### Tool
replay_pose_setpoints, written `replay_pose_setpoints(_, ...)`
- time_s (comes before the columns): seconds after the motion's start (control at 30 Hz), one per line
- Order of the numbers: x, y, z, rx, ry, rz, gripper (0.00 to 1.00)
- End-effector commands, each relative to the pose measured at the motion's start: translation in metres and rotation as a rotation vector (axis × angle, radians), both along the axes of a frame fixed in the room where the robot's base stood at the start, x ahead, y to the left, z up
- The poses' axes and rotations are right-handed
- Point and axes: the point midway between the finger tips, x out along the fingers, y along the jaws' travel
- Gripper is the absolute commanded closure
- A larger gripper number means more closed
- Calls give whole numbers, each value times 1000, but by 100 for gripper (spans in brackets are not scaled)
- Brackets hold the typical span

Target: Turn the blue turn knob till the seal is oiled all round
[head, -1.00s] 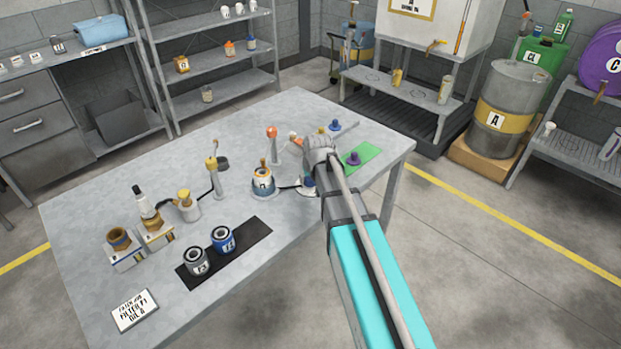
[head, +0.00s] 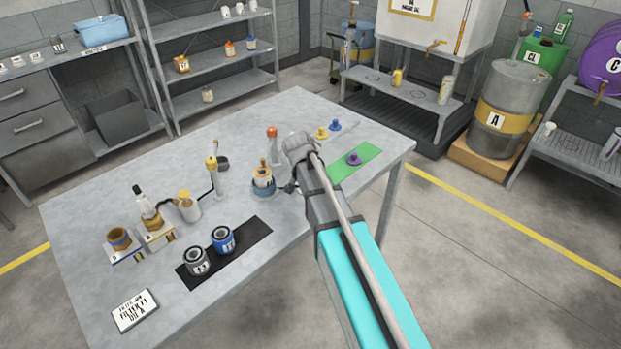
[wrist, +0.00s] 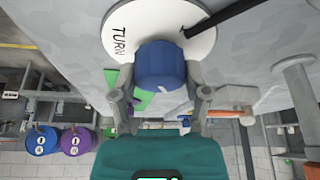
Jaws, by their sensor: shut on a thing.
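In the wrist view the blue turn knob (wrist: 162,66) stands on a white disc (wrist: 120,30) lettered TURN. My gripper (wrist: 160,104) has one finger on each side of the knob and is shut on it. A dark rod (wrist: 222,18) runs off from the disc.
An orange-topped post (head: 272,145) stands behind the canister. Yellow (head: 321,133) and blue (head: 335,126) pieces stand behind my arm, and a purple one (head: 353,159) on a green mat (head: 368,153). Two cans (head: 223,240) stand on a black mat in front.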

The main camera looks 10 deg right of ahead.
Motion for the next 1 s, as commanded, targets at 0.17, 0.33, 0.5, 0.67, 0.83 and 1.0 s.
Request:
replay_pose_setpoints(0.17,1,0,0,1,-1,-38,87)
replay_pose_setpoints(0.33,1,0,0,2,-1,-47,87)
replay_pose_setpoints(0.5,0,0,0,2,0,-46,87)
replay_pose_setpoints(0.67,0,0,0,2,0,-46,21)
replay_pose_setpoints(0.83,0,0,0,2,0,-45,5)
replay_pose_setpoints(1.0,0,0,0,1,0,-44,5)
